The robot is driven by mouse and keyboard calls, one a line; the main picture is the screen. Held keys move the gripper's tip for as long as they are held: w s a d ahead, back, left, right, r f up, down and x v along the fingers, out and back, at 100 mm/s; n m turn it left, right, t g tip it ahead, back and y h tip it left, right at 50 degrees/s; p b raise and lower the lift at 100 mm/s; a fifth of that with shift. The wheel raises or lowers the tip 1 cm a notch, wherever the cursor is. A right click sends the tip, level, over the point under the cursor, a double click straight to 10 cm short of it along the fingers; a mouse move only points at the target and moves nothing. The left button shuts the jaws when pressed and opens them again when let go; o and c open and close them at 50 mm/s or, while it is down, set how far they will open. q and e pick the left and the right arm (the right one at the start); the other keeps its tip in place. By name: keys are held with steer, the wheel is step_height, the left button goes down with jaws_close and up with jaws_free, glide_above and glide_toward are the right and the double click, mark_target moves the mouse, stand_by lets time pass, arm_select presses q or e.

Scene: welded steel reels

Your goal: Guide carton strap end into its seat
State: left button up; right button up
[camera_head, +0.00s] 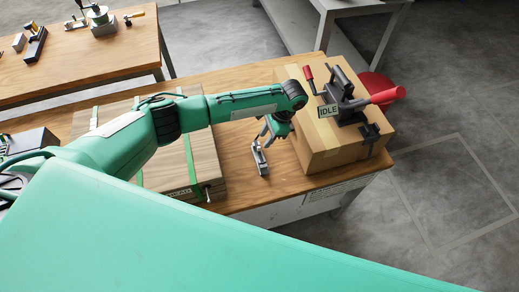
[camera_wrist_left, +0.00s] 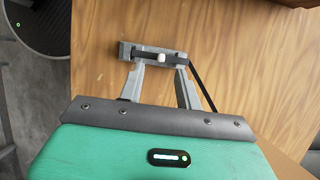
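The carton (camera_head: 312,150) stands on the wooden bench at the right in the head view. A dark strapping tool (camera_head: 345,105) with red handles and an "IDLE" sign sits on top. My left gripper (camera_head: 261,157) points down, left of the carton and low over the bench. In the left wrist view its two fingers (camera_wrist_left: 160,75) reach a grey crosspiece with a black band (camera_wrist_left: 145,55) and a small white piece (camera_wrist_left: 161,57). A thin dark strap (camera_wrist_left: 203,88) runs from its right end toward lower right. Whether the fingers grip it is unclear. My right gripper is out of view.
A wooden crate (camera_head: 205,165) with green straps lies left of the gripper, partly under my arm. A red round object (camera_head: 377,84) is behind the carton. A second bench (camera_head: 85,60) with tools stands at back left. Floor at the right is clear.

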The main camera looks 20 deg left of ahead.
mark_target(259, 147)
arm_select(q)
steer(key=p+x, duration=0.2)
steer(key=x, duration=0.2)
steer(key=shift+a+f, duration=0.3)
steer(key=shift+f, duration=0.3)
steer(key=shift+s, duration=0.1)
steer(key=c, duration=0.6)
jaws_close()
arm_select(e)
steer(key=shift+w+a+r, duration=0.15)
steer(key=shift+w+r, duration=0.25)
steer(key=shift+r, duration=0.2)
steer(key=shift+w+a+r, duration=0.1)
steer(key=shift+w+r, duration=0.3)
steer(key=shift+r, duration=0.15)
